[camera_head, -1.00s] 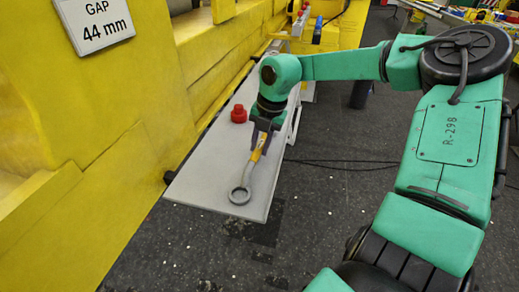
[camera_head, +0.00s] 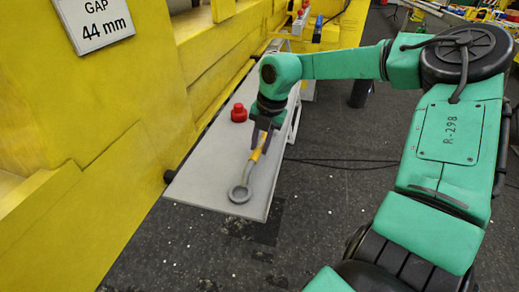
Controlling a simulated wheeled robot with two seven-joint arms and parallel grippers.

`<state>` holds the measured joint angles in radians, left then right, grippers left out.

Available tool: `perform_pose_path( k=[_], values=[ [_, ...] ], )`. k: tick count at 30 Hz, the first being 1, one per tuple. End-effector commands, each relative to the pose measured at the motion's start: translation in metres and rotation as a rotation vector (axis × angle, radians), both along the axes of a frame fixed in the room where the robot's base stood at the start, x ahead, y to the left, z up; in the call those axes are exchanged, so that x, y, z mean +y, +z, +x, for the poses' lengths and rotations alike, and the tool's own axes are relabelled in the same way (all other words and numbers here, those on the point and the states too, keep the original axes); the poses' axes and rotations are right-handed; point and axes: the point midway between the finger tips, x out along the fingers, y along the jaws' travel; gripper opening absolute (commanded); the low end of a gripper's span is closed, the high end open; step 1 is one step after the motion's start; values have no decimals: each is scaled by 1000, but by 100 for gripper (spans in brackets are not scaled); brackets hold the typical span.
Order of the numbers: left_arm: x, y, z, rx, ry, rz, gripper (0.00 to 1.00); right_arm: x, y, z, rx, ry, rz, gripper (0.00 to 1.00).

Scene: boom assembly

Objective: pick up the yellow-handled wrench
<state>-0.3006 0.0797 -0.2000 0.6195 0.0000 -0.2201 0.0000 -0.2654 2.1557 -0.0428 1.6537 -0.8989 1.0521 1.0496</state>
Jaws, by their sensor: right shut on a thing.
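The wrench (camera_head: 241,191) has a grey ring end towards the near end of the grey bench (camera_head: 211,180) and a yellow handle (camera_head: 257,154) running up under my gripper. My right gripper (camera_head: 260,140) is shut on the yellow handle, coming down from above. The far part of the handle is hidden by the gripper and wrist. I cannot tell whether the wrench is touching the bench or just above it. My left gripper is not in view.
A red knobbed object (camera_head: 238,113) stands on the bench just left of my right wrist. A yellow machine wall (camera_head: 110,110) with a "GAP 44 mm" sign (camera_head: 94,22) runs along the left. Dark floor (camera_head: 330,200) lies open right of the bench.

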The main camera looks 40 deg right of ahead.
Motion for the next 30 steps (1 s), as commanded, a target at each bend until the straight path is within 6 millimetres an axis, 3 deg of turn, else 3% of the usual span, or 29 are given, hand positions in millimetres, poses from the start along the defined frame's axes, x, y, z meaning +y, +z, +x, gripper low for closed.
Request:
perform_pose_path(
  k=[23,26,30],
  values=[
    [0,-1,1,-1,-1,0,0,0,4,1,-4,0,0,0],
    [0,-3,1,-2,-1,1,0,0,12,2,-7,0,-2,0],
    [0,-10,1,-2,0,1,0,0,37,2,-9,0,-3,0]
  ],
)
